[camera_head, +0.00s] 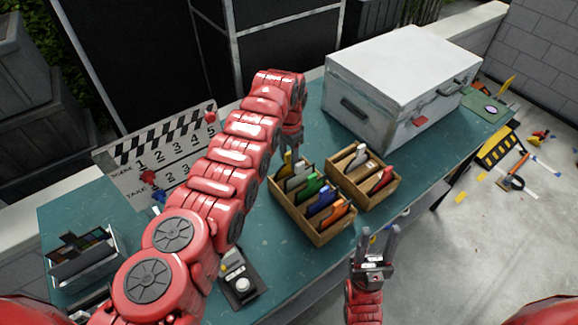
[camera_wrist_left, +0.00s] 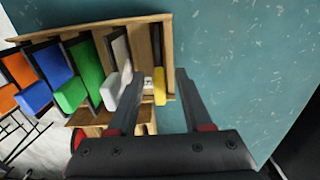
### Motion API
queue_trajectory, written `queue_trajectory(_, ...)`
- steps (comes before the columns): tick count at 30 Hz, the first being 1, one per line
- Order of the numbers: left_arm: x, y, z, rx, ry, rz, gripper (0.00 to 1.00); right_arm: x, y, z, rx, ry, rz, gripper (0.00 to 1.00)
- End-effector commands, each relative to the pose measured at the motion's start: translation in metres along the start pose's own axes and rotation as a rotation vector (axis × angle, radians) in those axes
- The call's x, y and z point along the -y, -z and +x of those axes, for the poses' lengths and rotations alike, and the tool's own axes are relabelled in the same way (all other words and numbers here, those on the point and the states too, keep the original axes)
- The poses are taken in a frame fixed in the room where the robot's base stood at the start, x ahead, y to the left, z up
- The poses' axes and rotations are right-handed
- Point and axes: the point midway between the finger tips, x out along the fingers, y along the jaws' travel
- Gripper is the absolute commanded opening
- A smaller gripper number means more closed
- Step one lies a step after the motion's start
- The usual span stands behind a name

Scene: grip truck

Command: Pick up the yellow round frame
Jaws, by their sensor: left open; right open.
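A yellow piece (camera_head: 287,158), which I take for the yellow round frame, stands at the far left end of the front wooden box (camera_head: 314,238). Only its edge shows, so I cannot tell its round shape. In the left wrist view the yellow piece (camera_wrist_left: 160,88) appears between the open fingers of my left gripper (camera_wrist_left: 158,75), beside a white piece (camera_wrist_left: 121,68). In the head view my left gripper (camera_head: 291,150) is over that end of the box, partly hidden by its arm. My right gripper (camera_head: 376,242) is open and empty, off the table's front edge.
Green (camera_head: 307,188), blue (camera_head: 322,200) and orange (camera_head: 334,214) pieces share the box. A second wooden box (camera_head: 372,203) stands behind right. A large white case (camera_head: 400,75), a clapperboard (camera_head: 150,165) and a tray (camera_head: 85,262) are on the teal table (camera_head: 440,150).

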Motion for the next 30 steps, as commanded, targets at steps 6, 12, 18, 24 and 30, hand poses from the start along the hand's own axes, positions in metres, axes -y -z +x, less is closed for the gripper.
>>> queue_trajectory(6, 0.0001, 0.0005, -0.0001, -0.001, 0.001, 0.001, 0.32, 0.0001, -0.0001, -0.0008, 0.000, 0.000, 0.000, 0.49)
queue_trajectory(12, 0.0001, 0.0007, -0.0003, -0.002, 0.001, 0.001, 0.00, 0.0000, -0.0001, -0.0008, 0.000, 0.000, 0.000, 0.49)
queue_trajectory(18, 0.0000, 0.0007, -0.0003, -0.002, 0.001, 0.001, 0.00, 0.0000, -0.0001, -0.0007, 0.000, 0.000, 0.000, 0.49)
queue_trajectory(24, 0.0000, 0.0007, -0.0003, -0.002, 0.001, 0.001, 0.00, 0.0000, -0.0002, -0.0008, 0.000, 0.000, 0.000, 0.49)
queue_trajectory(30, 0.0000, 0.0007, -0.0003, -0.002, 0.001, 0.001, 0.00, 0.0000, -0.0001, -0.0007, 0.000, 0.000, 0.000, 0.49)
